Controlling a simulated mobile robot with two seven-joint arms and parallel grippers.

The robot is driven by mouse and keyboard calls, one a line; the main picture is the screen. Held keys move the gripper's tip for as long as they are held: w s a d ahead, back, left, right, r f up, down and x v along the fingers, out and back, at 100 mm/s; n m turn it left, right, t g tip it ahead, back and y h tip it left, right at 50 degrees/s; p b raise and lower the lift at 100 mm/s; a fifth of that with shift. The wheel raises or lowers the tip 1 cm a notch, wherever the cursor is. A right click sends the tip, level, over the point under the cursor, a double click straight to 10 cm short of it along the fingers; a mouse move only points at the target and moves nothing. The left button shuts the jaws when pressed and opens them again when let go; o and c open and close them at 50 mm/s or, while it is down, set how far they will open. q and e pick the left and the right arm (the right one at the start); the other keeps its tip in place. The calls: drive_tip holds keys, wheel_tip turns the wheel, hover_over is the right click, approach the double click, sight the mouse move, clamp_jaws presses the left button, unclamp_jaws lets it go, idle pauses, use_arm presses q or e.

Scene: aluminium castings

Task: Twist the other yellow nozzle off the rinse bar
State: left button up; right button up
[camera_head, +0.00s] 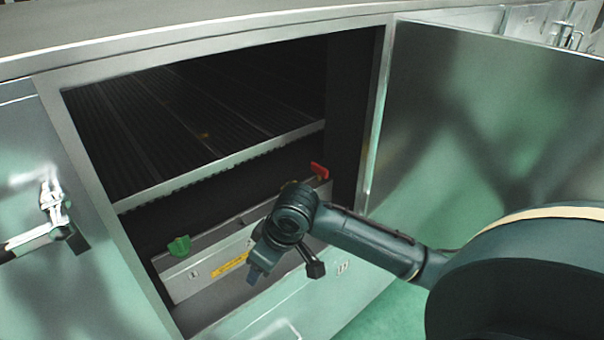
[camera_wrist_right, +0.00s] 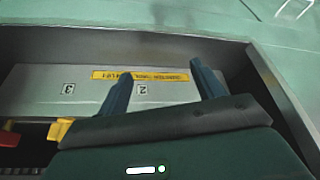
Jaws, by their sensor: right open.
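The rinse bar, a grey box-like bar (camera_head: 205,265) with a yellow label, lies low inside the open cabinet. A yellow nozzle (camera_wrist_right: 61,130) shows at the bar's edge in the right wrist view, left of my gripper's body and partly covered by it. In the head view I cannot make this nozzle out clearly; my right wrist hides part of the bar. My right gripper (camera_wrist_right: 162,80) is open, its two fingers spread over the bar's labelled face with nothing between them. It also shows in the head view (camera_head: 259,268). My left gripper is not in view.
A green nozzle (camera_head: 180,246) sits at the bar's left end and a red nozzle (camera_head: 319,171) at its right. A ribbed rack (camera_head: 170,125) hangs above the bar. The open door (camera_head: 490,110) stands right of the opening; a latch (camera_head: 54,208) is on the left panel.

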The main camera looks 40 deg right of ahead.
drive_tip(key=w+d+r+m+h, duration=0.1)
drive_tip(key=w+d+r, duration=0.5)
drive_tip(key=d+r, duration=0.1)
drive_tip(key=m, duration=0.3)
approach(289, 184)
drive_tip(key=shift+t, duration=0.3)
drive_tip(key=x, duration=0.6)
drive_tip(key=p+x, duration=0.1)
drive_tip(key=x, duration=0.3)
drive_tip(key=shift+s+f, duration=0.2)
drive_tip(key=shift+s, duration=0.05)
drive_tip(key=shift+c, duration=0.4)
drive_tip(key=c, duration=1)
drive_tip(key=n+y, duration=0.1)
drive_tip(key=n, duration=0.3)
drive_tip(key=shift+n+g+y, duration=0.5)
drive_tip(key=shift+n, duration=0.7)
